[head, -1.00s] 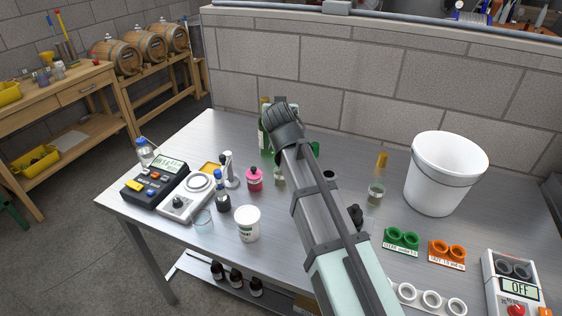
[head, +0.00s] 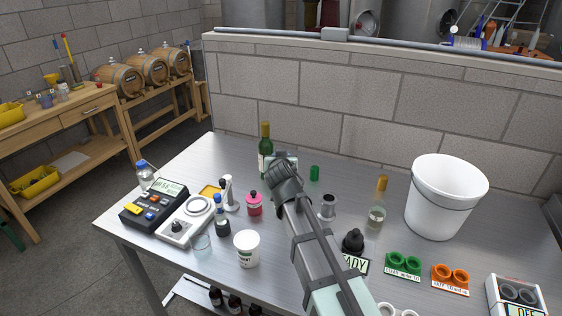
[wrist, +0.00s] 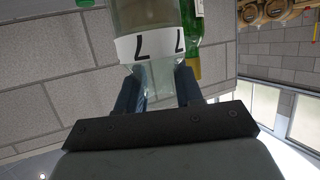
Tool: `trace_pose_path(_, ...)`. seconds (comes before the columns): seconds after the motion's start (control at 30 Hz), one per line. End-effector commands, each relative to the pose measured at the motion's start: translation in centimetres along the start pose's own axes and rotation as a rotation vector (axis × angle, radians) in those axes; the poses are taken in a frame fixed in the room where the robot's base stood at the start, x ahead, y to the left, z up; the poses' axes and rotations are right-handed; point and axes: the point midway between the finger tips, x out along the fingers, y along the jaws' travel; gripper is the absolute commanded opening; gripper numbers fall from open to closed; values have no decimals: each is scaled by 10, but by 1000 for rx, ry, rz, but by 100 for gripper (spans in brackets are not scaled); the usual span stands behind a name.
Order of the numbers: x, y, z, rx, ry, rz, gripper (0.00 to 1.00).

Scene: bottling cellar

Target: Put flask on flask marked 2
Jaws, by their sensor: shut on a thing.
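My gripper (head: 285,172) is over the middle back of the steel table in the head view, right beside a green bottle (head: 265,160). In the wrist view its two fingers (wrist: 160,88) are shut on the narrow neck of a clear flask (wrist: 150,16). The flask has a white band with dark marks that I cannot read surely. In the head view the gripper mostly hides the flask; only a pale edge shows behind it. I cannot pick out a flask marked 2 or tell whether the held flask touches anything below.
A clear bottle with a yellow top (head: 377,215) and a white bucket (head: 440,205) stand right. A green cap (head: 314,172) and metal cylinder (head: 327,207) are close to my arm.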

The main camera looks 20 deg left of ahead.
Motion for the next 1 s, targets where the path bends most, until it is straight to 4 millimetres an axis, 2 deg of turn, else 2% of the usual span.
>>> trace_pose_path(0.1, 2, 0, 7, -1, 1, -1, 0)
trace_pose_path(0.57, 4, 0, 11, 0, 0, -1, 0)
trace_pose_path(0.6, 4, 0, 11, 0, 0, 0, 40)
trace_pose_path(0.83, 4, 0, 11, 0, 0, 0, 61)
trace_pose_path(1.0, 4, 0, 11, 0, 0, 0, 61)
